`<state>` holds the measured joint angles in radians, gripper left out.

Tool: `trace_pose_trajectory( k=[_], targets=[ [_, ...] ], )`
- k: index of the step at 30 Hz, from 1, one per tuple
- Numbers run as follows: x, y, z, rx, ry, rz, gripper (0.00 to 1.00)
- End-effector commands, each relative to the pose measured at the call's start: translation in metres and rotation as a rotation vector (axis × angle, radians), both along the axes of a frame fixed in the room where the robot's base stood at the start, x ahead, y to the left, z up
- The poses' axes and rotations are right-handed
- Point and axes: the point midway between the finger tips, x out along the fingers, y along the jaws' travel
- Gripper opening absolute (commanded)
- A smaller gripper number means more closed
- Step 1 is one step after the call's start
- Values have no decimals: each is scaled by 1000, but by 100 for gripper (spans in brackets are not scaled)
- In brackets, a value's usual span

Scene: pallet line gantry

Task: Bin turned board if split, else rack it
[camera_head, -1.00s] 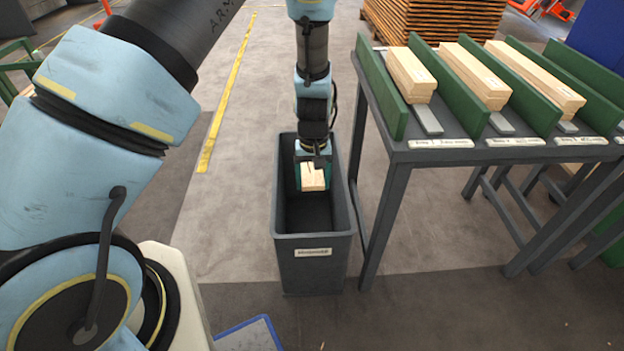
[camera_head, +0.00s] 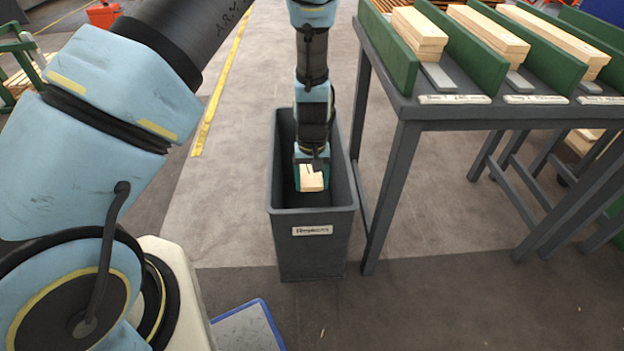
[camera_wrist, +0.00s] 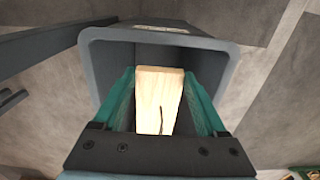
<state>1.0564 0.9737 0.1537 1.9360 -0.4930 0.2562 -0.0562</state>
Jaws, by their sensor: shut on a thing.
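My gripper (camera_head: 311,176) points down into the mouth of a dark grey bin (camera_head: 312,245). It is shut on a pale wooden board (camera_wrist: 158,88), whose end also shows in the head view (camera_head: 312,181). In the wrist view the board stands between the two teal fingers, and a dark, crooked crack line runs along its face near the gripper. The bin's front label seems to read "Rejects". The bin's rim surrounds the board, and the board's far end hides part of the inside. The rack (camera_head: 462,112) has green dividers and stands to the right of the bin.
Stacks of pale boards (camera_head: 420,38) lie in the rack's labelled bays. The rack's legs (camera_head: 388,190) stand close to the bin's right side. A blue-edged panel (camera_head: 248,328) lies at the lower middle. The floor left of the bin is clear, with a yellow line (camera_head: 215,100).

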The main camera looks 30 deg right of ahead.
Motion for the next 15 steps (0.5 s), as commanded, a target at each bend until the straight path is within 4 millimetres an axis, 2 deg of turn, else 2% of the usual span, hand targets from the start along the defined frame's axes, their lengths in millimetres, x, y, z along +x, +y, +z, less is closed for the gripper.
trace_pose_trajectory(
  k=[7, 8, 14, 15],
  targets=[
    [1, 0, 0, -2, -1, 0, 6],
    [1, 0, 0, -2, -1, 0, 77],
    [0, 0, 0, 0, -1, 0, 99],
    [0, 0, 0, 0, -1, 0, 100]
  ],
)
